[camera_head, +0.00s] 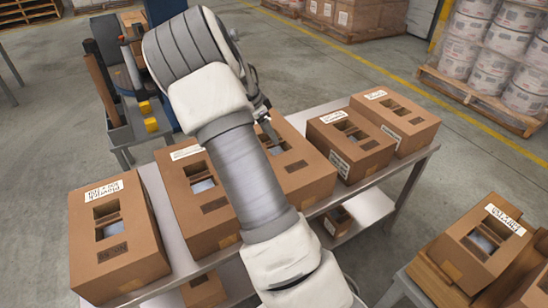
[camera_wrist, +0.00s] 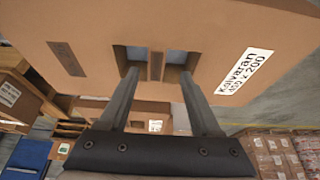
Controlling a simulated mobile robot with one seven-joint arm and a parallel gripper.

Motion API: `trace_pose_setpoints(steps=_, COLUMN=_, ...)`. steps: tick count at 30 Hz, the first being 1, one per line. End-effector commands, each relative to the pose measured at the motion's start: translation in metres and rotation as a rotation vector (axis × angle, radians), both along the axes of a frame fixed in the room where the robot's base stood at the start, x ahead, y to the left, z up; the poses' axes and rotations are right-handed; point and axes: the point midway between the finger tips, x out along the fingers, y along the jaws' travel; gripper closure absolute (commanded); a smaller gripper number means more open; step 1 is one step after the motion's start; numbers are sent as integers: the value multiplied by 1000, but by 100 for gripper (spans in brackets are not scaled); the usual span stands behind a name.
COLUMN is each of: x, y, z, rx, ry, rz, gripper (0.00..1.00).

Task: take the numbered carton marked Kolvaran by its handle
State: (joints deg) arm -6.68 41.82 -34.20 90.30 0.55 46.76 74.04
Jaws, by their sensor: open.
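The brown carton marked Kolvaran (camera_wrist: 225,55) fills the upper wrist view. Its white label (camera_wrist: 243,78) is to the right of two square cut-outs, with a narrow handle strip (camera_wrist: 156,66) between them. My gripper (camera_wrist: 158,76) is open, one fingertip overlapping each cut-out, so the strip lies between the fingers. I cannot tell how deep the tips reach. In the head view my gripper (camera_head: 266,122) is over the middle carton (camera_head: 308,180) on the table, which appears to be the same one; my arm hides part of it, and its label cannot be read there.
Similar cartons stand close on both sides along the metal table (camera_head: 160,205): two left (camera_head: 125,250) (camera_head: 200,220), two right (camera_head: 350,150) (camera_head: 410,125). Another carton (camera_head: 480,250) stands at lower right. A lower shelf (camera_head: 365,210) holds a small box. Open floor lies behind.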

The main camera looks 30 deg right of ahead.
Motion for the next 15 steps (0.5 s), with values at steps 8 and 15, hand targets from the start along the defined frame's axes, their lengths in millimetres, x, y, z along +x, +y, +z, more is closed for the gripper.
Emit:
trace_pose_setpoints(steps=8, x=-8, y=-9, z=-36, rx=0, ry=3, rz=-1, gripper=35)
trace_pose_setpoints(steps=15, x=-6, y=-16, z=-49, rx=0, ry=0, rz=1, gripper=35)
